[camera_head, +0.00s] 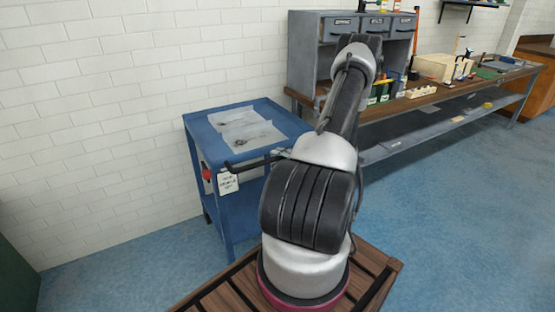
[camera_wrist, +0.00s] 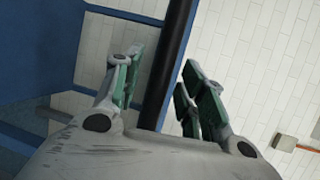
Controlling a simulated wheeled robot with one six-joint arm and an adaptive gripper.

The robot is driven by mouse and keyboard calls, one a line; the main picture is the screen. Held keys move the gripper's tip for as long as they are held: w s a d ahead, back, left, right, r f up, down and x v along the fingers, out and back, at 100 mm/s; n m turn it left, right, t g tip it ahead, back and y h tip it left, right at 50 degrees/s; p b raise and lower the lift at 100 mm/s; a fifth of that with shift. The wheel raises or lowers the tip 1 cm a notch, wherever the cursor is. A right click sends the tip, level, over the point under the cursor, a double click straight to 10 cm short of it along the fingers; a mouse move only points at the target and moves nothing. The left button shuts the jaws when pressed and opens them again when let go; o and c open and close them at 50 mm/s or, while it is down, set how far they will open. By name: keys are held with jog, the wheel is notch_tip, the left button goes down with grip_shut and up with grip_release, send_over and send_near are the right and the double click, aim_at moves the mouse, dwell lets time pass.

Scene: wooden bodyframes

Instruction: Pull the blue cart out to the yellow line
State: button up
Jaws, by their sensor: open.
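The blue cart (camera_head: 205,125) stands against the white wall in the head view, left of my arm. A dark handle bar (camera_head: 252,163) runs along its near side, with a paper tag (camera_head: 228,182) hanging at its left end. In the wrist view, blue cart panels (camera_wrist: 38,50) fill the left side. My gripper (camera_wrist: 162,68) is open there, its green-padded fingers on either side of the black handle bar (camera_wrist: 172,75). I cannot tell whether the pads touch the bar. My arm hides the gripper and the cart's right side in the head view. No yellow line is visible.
Clear sheets with small items (camera_head: 245,130) lie on the cart top. A red knob (camera_head: 207,175) is on its left end. A long workbench (camera_head: 440,100) with a grey drawer cabinet (camera_head: 303,65) stands to the right. Blue floor (camera_head: 130,260) is open left of my base.

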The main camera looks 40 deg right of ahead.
jog(key=shift+w+a+f, duration=0.1)
jog(key=shift+w+f, duration=0.05)
jog(key=shift+w, duration=0.45)
jog(key=shift+c, duration=0.5)
grip_shut()
jog(key=shift+s, duration=0.15)
